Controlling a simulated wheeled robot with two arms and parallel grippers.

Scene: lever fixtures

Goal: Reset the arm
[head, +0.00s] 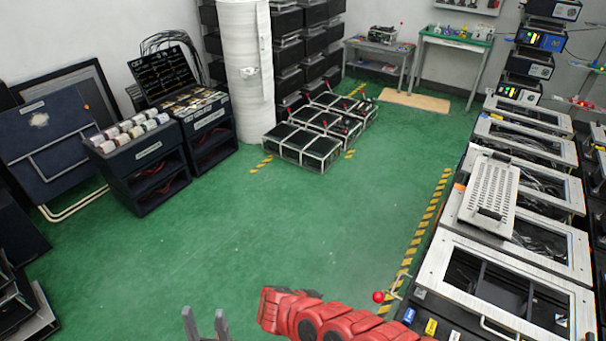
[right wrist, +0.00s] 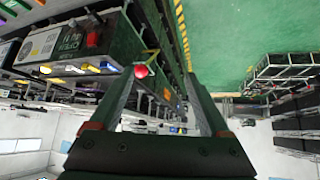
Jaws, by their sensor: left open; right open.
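A lever with a red ball knob (head: 378,297) stands at the left side of the fixture row in the head view, low in the picture. The red knob also shows in the right wrist view (right wrist: 141,71), by the tip of the left-hand finger. My right gripper (right wrist: 163,80) is open, its two fingers spread apart. I cannot tell whether a finger touches the knob. In the head view my right gripper cannot be made out. My left gripper (head: 204,320) is open and empty at the bottom edge of the head view, over the floor.
A row of framed black cabinets (head: 505,290) runs along the right, with a perforated metal plate (head: 487,192) on top. Yellow-black tape (head: 424,226) marks the floor beside it. Black crates (head: 303,143) stand at the back. The green floor (head: 290,220) in the middle is clear.

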